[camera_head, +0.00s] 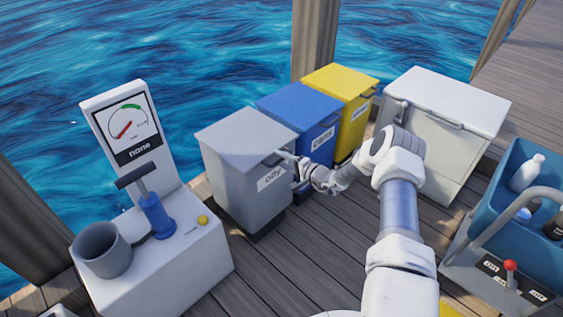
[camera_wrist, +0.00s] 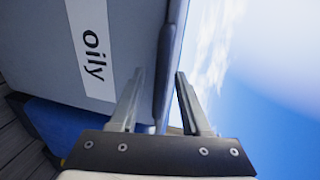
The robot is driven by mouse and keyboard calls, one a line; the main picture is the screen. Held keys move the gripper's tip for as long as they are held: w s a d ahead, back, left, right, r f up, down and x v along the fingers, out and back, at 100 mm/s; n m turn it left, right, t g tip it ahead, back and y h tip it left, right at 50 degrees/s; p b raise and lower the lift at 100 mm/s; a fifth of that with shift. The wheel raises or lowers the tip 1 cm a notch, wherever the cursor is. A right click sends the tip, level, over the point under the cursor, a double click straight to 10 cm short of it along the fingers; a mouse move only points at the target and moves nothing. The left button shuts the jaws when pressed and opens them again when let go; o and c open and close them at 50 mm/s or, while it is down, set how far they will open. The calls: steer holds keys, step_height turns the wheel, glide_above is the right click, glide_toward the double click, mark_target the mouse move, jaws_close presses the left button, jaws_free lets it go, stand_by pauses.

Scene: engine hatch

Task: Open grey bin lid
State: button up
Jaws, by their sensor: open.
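The grey bin (camera_head: 246,190) stands on the deck with an "oily" label on its front. Its lid (camera_head: 246,137) is down, with a handle bar along the front edge. My gripper (camera_head: 291,160) is at this front edge, near the lid's right front corner. In the wrist view, my gripper (camera_wrist: 160,100) is open, and the lid's edge bar (camera_wrist: 166,75) runs between its two fingers. The bin's front with the label (camera_wrist: 92,50) fills the left of that view. I cannot tell whether either finger touches the lid.
A blue bin (camera_head: 300,108) and a yellow bin (camera_head: 343,85) stand in a row behind the grey one. A white chest (camera_head: 440,120) is to the right. A white stand with a gauge (camera_head: 128,130) is at left. A blue crate (camera_head: 500,170) with bottles is at far right.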

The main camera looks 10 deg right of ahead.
steer(key=shift+w, duration=0.1)
steer(key=shift+c, duration=0.3)
jaws_close()
stand_by(1.2)
